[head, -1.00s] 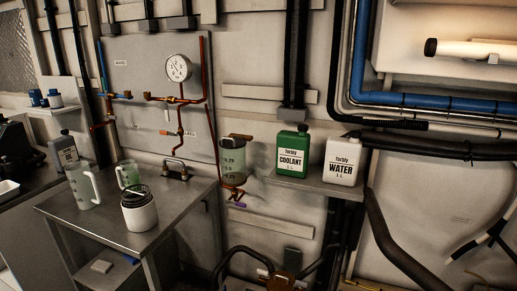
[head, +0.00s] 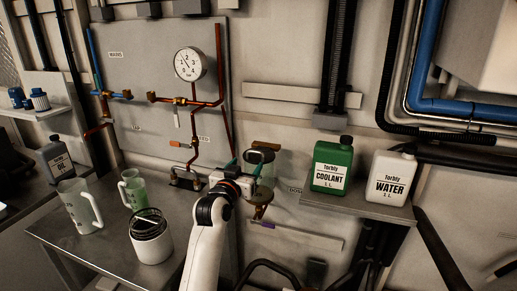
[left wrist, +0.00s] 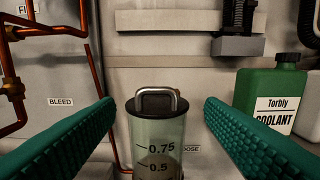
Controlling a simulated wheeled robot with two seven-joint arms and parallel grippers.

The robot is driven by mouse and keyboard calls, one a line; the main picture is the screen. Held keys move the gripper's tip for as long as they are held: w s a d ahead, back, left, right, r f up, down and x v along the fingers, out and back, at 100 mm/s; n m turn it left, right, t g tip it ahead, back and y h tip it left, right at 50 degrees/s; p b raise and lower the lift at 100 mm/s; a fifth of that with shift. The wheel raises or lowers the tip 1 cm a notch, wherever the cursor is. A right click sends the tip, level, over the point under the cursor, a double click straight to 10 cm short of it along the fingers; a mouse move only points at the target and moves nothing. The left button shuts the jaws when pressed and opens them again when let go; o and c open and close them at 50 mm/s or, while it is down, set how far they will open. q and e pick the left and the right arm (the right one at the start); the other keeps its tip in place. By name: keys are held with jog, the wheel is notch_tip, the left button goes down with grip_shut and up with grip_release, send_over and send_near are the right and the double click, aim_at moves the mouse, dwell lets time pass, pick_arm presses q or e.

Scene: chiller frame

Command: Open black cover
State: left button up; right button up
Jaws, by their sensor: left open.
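The black cover (left wrist: 176,106) is a round lid with a metal loop handle (left wrist: 157,93). It sits on top of a clear graduated cylinder (left wrist: 157,140) on the wall, which holds some brownish content low down. In the head view the cylinder (head: 266,178) is partly hidden behind my left gripper (head: 246,166). My left gripper is open, its two teal fingers spread to either side of the cover and handle in the left wrist view. I see no contact with the handle. My right gripper is in neither current view.
A green coolant jug (head: 331,167) and a white water jug (head: 390,176) stand on a shelf (head: 345,205) right of the cylinder. Copper pipes (head: 193,145) and a gauge (head: 190,64) are left. A steel table (head: 100,240) bears measuring jugs and a white container.

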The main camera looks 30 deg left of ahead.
aim_at(256, 152)
pick_arm(q)
jog(key=p+x, duration=0.1)
jog(key=x, duration=0.9)
jog(key=shift+f, duration=0.15)
jog(key=shift+w+a, duration=0.25)
jog(key=shift+w, duration=0.45)
pick_arm(e)
jog(key=shift+w+a+r, duration=0.2)
jog(key=shift+a+r, duration=0.35)
jog(key=shift+r, duration=0.3)
pick_arm(q)
jog(key=shift+c, duration=0.4)
pick_arm(e)
jog(key=shift+d, duration=0.15)
